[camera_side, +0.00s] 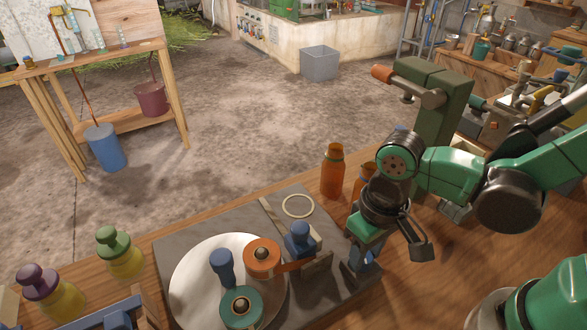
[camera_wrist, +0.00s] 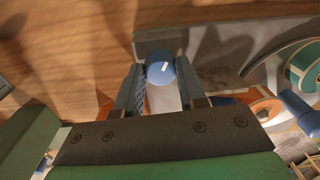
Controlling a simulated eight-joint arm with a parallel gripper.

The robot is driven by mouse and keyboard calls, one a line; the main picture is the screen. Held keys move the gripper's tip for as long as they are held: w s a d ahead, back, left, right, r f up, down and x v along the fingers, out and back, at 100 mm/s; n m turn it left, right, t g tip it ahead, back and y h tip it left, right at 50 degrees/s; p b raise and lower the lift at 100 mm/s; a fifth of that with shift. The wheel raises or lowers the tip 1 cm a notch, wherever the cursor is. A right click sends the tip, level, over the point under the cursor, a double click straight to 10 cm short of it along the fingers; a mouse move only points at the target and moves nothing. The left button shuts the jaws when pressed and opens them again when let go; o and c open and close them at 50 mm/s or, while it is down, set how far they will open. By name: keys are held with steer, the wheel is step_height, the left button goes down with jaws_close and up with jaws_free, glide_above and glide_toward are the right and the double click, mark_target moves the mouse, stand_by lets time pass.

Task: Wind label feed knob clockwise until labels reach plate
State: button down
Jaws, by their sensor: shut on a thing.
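The label feed machine has a grey base (camera_side: 185,240) on the wooden bench. A pale disc (camera_side: 200,275) on it carries a teal spool (camera_side: 240,307) and an orange spool (camera_side: 262,257). An orange strip runs from the orange spool toward a small upright brown-grey plate (camera_side: 317,264) beside a blue post (camera_side: 299,238). My gripper (camera_side: 363,268) is at the right end of the base. In the wrist view its two fingers are shut on a blue round knob (camera_wrist: 160,68) with a white mark on top. The fingers mostly hide the knob in the side view.
Orange bottles (camera_side: 333,170) stand behind my gripper. A pale ring (camera_side: 298,206) lies on the base. Another blue post (camera_side: 222,267) rises from the disc. Green-topped (camera_side: 119,253) and purple-topped (camera_side: 48,291) jars stand at left. A green clamp-like device (camera_side: 437,100) stands behind my arm.

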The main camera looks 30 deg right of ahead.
mark_target(368, 257)
steer(key=m, duration=0.5)
steer(key=shift+m, duration=2.6)
steer(key=shift+s, duration=0.1)
steer(key=c, duration=0.5)
jaws_free()
steer(key=shift+d+r, duration=0.1)
steer(key=shift+r, duration=2.7)
